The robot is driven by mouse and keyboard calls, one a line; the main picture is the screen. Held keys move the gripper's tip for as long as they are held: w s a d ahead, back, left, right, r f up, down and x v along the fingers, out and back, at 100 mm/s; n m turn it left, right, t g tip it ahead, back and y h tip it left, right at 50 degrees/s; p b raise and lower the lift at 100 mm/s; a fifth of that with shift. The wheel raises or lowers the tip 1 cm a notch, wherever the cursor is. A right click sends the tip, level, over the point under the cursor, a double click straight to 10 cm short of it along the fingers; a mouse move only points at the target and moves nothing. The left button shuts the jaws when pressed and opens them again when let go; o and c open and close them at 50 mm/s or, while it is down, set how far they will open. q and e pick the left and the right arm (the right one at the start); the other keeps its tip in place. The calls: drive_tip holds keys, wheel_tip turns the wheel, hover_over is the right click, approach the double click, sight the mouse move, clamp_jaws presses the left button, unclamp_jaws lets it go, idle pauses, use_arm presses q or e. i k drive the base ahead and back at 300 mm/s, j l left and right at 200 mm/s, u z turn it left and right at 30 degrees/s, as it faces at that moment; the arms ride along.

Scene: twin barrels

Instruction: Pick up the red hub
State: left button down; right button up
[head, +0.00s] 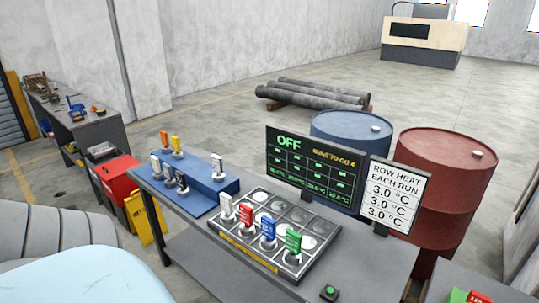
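The red hub (246,215) stands upright in the front row of a dark tray (303,263) on the grey table. It has a red tag-like top on a pale round base. A white hub (226,208) stands just left of it, and a blue hub (268,231) and a green hub (292,245) stand to its right. The back rows of the tray show round pale or dark spots with no hubs standing in them. Neither of my grippers is in view.
A blue stepped rack (200,178) with several tagged pieces sits left of the tray. A dark display (290,155) reading OFF and a white sign (393,196) stand behind it. A green button (329,292) is at the front. Blue (335,128) and red (445,165) barrels stand beyond.

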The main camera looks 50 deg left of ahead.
sight(247, 228)
drive_tip(key=u, duration=1.8)
